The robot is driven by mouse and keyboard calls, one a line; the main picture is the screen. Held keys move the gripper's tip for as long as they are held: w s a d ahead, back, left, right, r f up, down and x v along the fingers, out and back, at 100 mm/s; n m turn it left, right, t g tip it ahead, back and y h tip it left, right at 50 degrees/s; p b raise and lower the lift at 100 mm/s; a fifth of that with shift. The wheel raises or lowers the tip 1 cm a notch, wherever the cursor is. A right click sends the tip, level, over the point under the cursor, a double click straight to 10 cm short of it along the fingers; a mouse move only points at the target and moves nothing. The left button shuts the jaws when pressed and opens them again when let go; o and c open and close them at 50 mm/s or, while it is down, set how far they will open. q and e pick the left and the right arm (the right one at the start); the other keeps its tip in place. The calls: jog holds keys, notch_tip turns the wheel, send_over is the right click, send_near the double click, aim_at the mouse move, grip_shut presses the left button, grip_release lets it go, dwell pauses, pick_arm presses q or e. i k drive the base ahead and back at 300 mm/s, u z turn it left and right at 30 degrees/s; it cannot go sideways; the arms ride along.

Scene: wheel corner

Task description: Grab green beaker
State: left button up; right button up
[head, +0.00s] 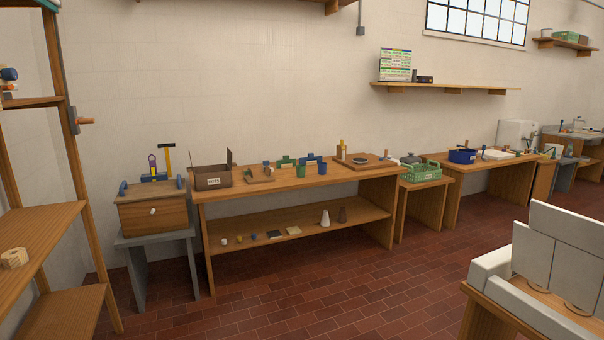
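A small green beaker (301,171) stands upright on top of the long wooden workbench (358,184) against the back wall. A blue beaker-like cup (322,168) stands just to its right. A wooden board (259,179) with small items lies to its left. Neither of my grippers shows in the head view, and the bench is some distance away across the floor.
A brown box (212,182) sits at the bench's left end, and a green crate (420,173) stands on a lower table to the right. A wooden shelf rack (40,230) is at near left. A white-panelled bench (545,258) is at near right. The brick floor (330,305) between is clear.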

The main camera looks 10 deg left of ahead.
aim_at(301, 169)
jog(key=z, duration=0.2)
jog(key=i, duration=4.45)
jog(key=z, duration=1.25)
jog(key=i, duration=1.7)
jog(key=u, duration=2.15)
